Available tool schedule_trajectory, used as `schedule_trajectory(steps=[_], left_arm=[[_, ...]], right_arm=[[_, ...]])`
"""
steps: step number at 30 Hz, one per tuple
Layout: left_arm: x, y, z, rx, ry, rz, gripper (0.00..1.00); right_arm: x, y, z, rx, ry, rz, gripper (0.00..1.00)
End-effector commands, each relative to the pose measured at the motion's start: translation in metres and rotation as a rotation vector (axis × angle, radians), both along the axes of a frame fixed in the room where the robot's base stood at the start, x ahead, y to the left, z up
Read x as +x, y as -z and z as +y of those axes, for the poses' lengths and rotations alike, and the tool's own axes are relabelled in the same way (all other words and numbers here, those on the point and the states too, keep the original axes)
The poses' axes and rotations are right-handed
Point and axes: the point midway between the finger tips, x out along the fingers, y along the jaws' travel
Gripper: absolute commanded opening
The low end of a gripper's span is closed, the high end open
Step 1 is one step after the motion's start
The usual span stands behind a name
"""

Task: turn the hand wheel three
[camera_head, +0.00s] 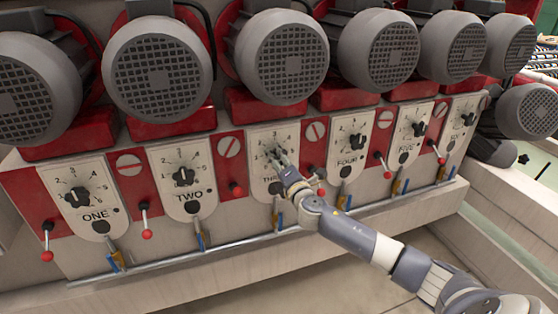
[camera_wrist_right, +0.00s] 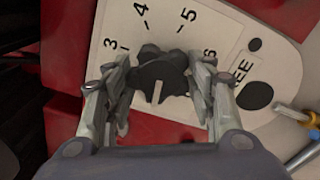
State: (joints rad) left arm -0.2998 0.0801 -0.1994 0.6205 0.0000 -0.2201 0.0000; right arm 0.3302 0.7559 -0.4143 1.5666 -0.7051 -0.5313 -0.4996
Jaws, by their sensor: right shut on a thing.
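The hand wheel three is a black lobed knob (camera_wrist_right: 160,68) with a white mark, on the white dial plate labelled THREE (camera_head: 262,140). My right gripper (camera_head: 279,158) reaches it from the lower right and hides most of the knob in the head view. In the right wrist view the two fingers (camera_wrist_right: 160,82) are on either side of the knob, shut on it. The white mark faces the bottom of that view. The numbers 3, 4 and 5 show on the plate, with the 6 partly hidden. My left gripper is not in view.
Similar plates with black knobs stand alongside, such as TWO (camera_head: 188,204) on the left and FOUR (camera_head: 347,185) on the right. Small red-balled levers (camera_head: 236,188) sit between them. Large grey motors (camera_head: 283,58) overhang the panel. A rail with blue and yellow taps (camera_head: 200,240) runs below.

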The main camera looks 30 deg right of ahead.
Motion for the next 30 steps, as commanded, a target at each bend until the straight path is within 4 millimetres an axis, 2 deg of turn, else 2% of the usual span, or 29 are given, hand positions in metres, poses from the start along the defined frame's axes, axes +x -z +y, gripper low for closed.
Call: schedule_trajectory(steps=[9, 10, 12, 13, 25, 30], left_arm=[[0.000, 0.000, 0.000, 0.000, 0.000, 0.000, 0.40], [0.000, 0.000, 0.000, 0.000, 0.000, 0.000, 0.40], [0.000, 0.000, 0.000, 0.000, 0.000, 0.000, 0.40], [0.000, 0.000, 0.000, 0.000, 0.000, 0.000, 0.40], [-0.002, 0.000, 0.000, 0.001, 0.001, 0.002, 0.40], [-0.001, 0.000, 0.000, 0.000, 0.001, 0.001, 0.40]], right_arm=[[0.000, 0.001, 0.001, -0.001, -0.001, 0.002, 0.27], [0.000, 0.001, 0.001, -0.001, -0.001, 0.002, 0.53], [0.000, 0.001, 0.001, -0.001, -0.001, 0.002, 0.69], [0.000, 0.001, 0.001, -0.001, -0.001, 0.002, 0.71], [-0.002, 0.001, 0.001, -0.001, 0.000, 0.002, 0.71], [-0.019, 0.002, 0.005, -0.001, -0.003, 0.003, 0.71]])
